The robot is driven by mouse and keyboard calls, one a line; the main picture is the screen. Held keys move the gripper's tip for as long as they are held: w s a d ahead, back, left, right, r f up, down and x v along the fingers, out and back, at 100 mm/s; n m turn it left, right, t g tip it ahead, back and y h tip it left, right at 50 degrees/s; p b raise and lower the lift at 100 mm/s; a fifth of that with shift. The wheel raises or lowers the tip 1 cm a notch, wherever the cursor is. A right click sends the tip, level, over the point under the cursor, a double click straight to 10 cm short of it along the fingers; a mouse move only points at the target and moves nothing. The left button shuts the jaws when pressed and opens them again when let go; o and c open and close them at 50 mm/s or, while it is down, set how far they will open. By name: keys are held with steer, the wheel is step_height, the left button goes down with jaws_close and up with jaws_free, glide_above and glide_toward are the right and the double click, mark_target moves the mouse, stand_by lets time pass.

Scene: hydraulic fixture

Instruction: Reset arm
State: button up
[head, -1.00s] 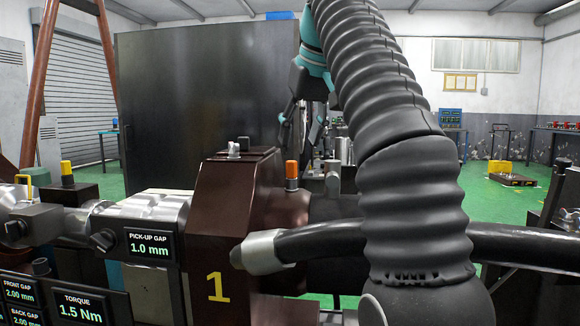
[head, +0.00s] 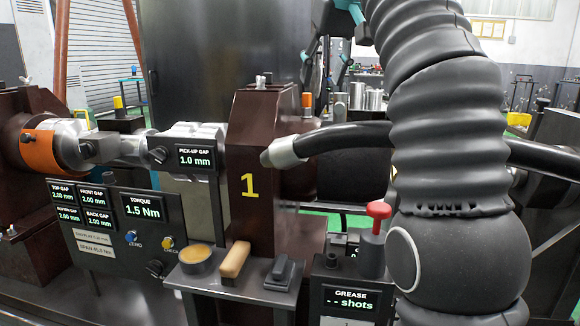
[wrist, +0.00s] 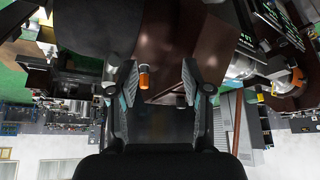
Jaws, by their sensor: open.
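My gripper (wrist: 156,82) is open and empty in the wrist view, its two fingers well apart. An orange-capped post (wrist: 143,78) shows between the fingers in that view; I cannot tell how far beyond them it is. In the head view my gripper (head: 326,72) hangs behind the brown upright marked 1 (head: 262,150), partly hidden by my ribbed black arm. The orange-capped post (head: 307,102) stands beside the upright there, below the fingers in the picture.
A panel reads torque 1.5 Nm (head: 145,207). A shelf holds a round tin (head: 195,258), a wooden-handled brush (head: 235,260) and a dark block (head: 284,272). A red-knobbed post (head: 376,230) stands near a grease display (head: 350,303). A large dark panel (head: 225,60) stands behind.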

steer(key=s+d+f+m, duration=0.1)
steer(key=s+d+f, duration=0.2)
steer(key=s+f, duration=0.5)
steer(key=s+d+f+m+h+p, duration=0.1)
steer(key=s+d+f, duration=0.2)
steer(key=s+f, duration=0.5)
steer(key=s+d+f+m, duration=0.1)
steer(key=s+d+f, duration=0.3)
steer(key=f, duration=1.8)
steer(key=s, duration=0.4)
steer(key=shift+f+m+h, duration=0.3)
steer(key=shift+f+h, duration=0.1)
